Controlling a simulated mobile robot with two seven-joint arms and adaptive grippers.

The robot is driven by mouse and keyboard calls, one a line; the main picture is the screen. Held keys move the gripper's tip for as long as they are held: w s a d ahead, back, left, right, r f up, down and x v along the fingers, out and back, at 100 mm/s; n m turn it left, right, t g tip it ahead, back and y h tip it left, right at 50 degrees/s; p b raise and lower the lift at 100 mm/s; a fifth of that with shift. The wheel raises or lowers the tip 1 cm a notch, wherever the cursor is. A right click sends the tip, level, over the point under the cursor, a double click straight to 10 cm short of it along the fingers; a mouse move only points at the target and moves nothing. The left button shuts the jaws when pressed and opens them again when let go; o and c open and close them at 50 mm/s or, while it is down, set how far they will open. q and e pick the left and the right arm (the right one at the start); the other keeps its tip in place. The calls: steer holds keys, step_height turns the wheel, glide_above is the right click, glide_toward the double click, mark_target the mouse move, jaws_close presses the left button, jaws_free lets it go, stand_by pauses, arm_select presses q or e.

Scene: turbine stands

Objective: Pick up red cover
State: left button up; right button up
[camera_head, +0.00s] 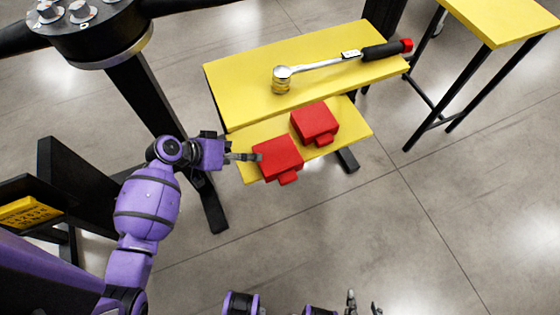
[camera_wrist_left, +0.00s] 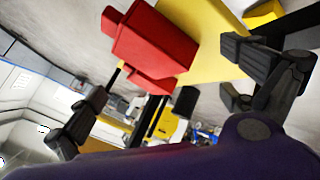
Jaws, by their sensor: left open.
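Two red covers lie on the lower yellow shelf (camera_head: 352,122) in the head view. The nearer-left red cover (camera_head: 278,158) is beside my left gripper (camera_head: 246,157), and the other red cover (camera_head: 315,122) sits behind it to the right. In the left wrist view, a red cover (camera_wrist_left: 152,42) lies ahead of the open, widely spread fingers of my left gripper (camera_wrist_left: 165,82). In the head view the fingertips are at its left side; I cannot tell whether they touch. My right gripper (camera_head: 363,304) is at the bottom edge, fingers apart, partly cut off.
A torque wrench (camera_head: 335,62) with a black and red handle lies on the upper yellow shelf (camera_head: 240,83). Another yellow table (camera_head: 505,18) on black legs stands at the upper right. A dark round stand (camera_head: 100,38) is at the upper left. The floor at right is clear.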

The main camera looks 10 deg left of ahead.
mark_target(280, 162)
arm_select(q)
steer(key=m, duration=0.5)
steer(key=shift+s+a+f+g, duration=0.3)
steer(key=shift+s+f, duration=0.1)
steer(key=m, duration=0.4)
steer(key=shift+s+f+m, duration=0.15)
steer(key=shift+s+m, duration=0.15)
steer(key=shift+w+d+f, duration=0.1)
steer(key=shift+d+f, duration=0.05)
steer(key=shift+d, duration=0.05)
steer(key=x, duration=0.7)
steer(key=shift+d+f+b, duration=0.1)
steer(key=shift+f+b, duration=0.05)
steer(key=shift+b, duration=0.2)
steer(key=c, duration=0.9)
